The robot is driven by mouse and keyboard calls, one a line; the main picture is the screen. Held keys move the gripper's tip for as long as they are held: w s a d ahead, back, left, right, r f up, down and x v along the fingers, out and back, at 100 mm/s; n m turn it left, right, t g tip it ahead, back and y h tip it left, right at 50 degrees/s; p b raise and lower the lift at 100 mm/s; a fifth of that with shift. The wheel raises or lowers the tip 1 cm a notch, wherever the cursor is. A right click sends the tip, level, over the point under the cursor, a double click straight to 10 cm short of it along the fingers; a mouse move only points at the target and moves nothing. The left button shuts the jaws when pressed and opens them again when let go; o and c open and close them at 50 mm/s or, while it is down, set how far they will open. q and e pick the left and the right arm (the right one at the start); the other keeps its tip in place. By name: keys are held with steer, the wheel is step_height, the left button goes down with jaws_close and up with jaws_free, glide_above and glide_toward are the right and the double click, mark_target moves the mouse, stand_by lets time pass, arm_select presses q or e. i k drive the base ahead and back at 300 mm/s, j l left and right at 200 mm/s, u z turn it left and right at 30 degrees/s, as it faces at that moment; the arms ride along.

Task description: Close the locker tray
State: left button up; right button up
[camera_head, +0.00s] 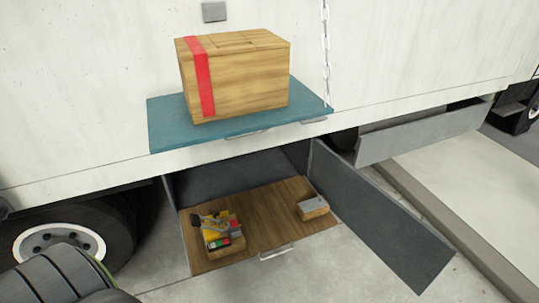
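The wooden locker tray (262,228) sits low in the open dark locker (232,170) in the truck's side. The grey locker door (380,215) stands swung open to the right. Neither of my grippers is in view.
Above, a teal shelf (165,128) with handles sticks out from the white truck side, bearing a wooden box with a red stripe (240,75). A chain (326,50) hangs at its right. A truck wheel (58,243) is at the left. Concrete floor (330,275) is clear in front.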

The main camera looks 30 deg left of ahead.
mark_target(272, 217)
steer(key=u, duration=1.1)
